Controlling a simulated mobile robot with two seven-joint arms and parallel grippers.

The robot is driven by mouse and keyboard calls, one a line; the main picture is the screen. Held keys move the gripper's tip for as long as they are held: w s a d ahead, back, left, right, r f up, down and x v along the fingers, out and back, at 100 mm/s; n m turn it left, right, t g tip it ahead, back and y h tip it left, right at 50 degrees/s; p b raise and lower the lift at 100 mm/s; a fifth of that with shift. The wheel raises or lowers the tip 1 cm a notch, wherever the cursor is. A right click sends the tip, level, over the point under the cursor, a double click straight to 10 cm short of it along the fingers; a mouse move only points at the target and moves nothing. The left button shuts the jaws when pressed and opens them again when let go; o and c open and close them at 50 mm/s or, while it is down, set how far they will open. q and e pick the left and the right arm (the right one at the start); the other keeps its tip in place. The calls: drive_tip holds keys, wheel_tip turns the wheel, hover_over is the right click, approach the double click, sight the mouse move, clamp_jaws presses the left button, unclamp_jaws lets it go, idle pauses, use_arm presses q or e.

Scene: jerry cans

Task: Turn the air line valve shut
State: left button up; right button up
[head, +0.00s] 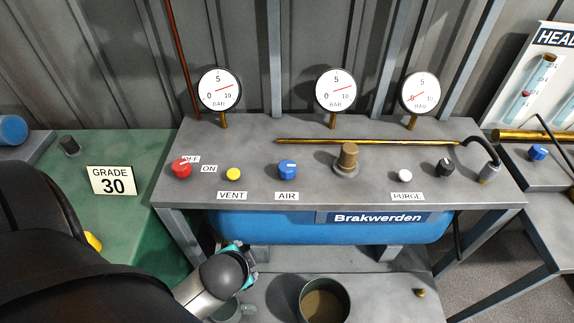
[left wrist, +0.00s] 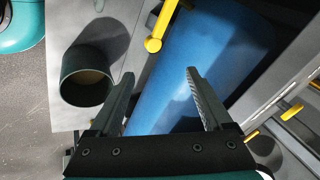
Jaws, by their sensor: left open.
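The blue knob (head: 287,168) above the AIR label (head: 286,196) sits on the grey bench top in the head view. In the left wrist view a yellow lever-like bar (left wrist: 165,24) with a rounded end lies in front of the blue tank (left wrist: 205,60); I cannot tell whether it is the air line valve's handle. My left gripper (left wrist: 160,74) is open and empty, its fingertips just below the bar's rounded end in that picture. In the head view my left arm reaches below the bench's front edge and the fingers are hidden. My right gripper is not in view.
The bench top (head: 235,148) overhangs the blue tank, which also shows in the head view (head: 285,226). A dark cup (head: 325,301) stands on the lower shelf. Another yellow part (left wrist: 292,111) shows right of the tank. Three gauges (head: 219,89) stand along the bench's back.

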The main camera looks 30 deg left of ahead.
use_arm(q)
drive_tip(key=w+a+r+m+t+y, duration=0.1)
drive_tip(key=w+a+r+m+t, duration=0.2)
drive_tip(key=a+r+m, duration=0.3)
drive_tip(key=w+a+r+m+t+y, duration=0.1)
drive_tip(key=w+a+r+m+t, duration=0.15)
drive_tip(key=a+r+m, duration=0.4)
drive_tip(key=w+d+r+m+t+h, duration=0.25)
drive_tip(key=d+r+m+t, duration=0.2)
drive_tip(key=m, duration=0.45)
drive_tip(key=m+g+h, duration=0.2)
drive_tip(key=m+h, duration=0.4)
drive_tip(key=m, duration=0.6)
approach(284, 167)
drive_tip(key=shift+n+y+x, duration=0.25)
drive_tip(key=shift+x, duration=5.2)
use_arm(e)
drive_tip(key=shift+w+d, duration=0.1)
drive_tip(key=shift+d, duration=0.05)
use_arm(q)
drive_tip(key=shift+d, duration=0.15)
